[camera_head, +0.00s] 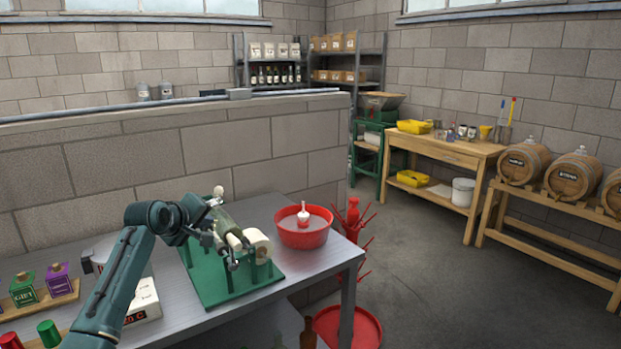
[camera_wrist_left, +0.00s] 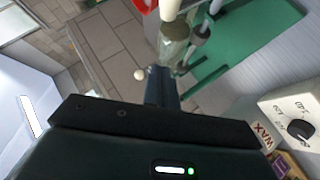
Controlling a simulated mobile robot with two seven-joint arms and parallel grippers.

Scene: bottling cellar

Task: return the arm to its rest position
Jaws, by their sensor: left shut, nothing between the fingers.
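My left arm comes in from the lower left of the head view and bends over the metal table. My left gripper (camera_head: 212,204) is beside the green labelling stand (camera_head: 210,290), close to the clear bottle (camera_head: 229,223) lying on it. In the left wrist view the gripper's fingers (camera_wrist_left: 162,86) are together and empty. The bottle (camera_wrist_left: 174,45) shows just beyond the fingertips; I cannot tell whether they touch it. My right gripper is in neither view.
The metal table (camera_head: 310,262) also carries a red bowl (camera_head: 303,238), a white wax heater (camera_head: 145,302) and boxes on a wooden board (camera_head: 68,296). A block wall (camera_head: 90,170) stands behind. A red bottle rack (camera_head: 352,220) stands right of the table; open floor (camera_head: 430,270) lies beyond.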

